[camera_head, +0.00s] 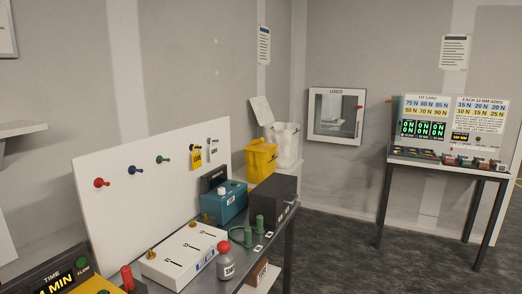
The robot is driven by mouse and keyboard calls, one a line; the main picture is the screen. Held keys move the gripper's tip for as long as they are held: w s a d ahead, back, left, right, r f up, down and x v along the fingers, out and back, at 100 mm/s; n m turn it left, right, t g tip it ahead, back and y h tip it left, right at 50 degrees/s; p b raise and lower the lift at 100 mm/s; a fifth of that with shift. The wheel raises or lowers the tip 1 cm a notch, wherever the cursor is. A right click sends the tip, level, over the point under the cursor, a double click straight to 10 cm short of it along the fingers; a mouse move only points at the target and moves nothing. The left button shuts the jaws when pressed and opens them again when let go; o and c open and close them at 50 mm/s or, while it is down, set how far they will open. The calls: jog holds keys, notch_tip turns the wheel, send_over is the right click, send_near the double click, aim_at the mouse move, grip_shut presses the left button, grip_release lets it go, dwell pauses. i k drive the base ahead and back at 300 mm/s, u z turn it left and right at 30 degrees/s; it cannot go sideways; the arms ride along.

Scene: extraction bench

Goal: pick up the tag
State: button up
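A yellow tag (196,155) with dark marks hangs at the right part of a white upright board (110,200) at the back of the bench. A smaller pale tag or key-like piece (211,146) hangs just right of it. Which of the two is the task's tag I cannot tell for sure. Red (100,183), blue (132,170) and green (162,159) pegs stick out of the board to the left. My gripper is not in view.
On the bench stand a white box (185,252), a grey bottle with a red cap (226,264), a teal box (223,204) and a black box (270,200). Yellow (260,160) and white bins (284,145) stand behind. A second table (445,168) is at right. The floor (350,240) between is clear.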

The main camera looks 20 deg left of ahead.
aim_at(213, 150)
jog(key=z, duration=0.05)
jog(key=i, duration=3.85)
jog(key=u, duration=4.95)
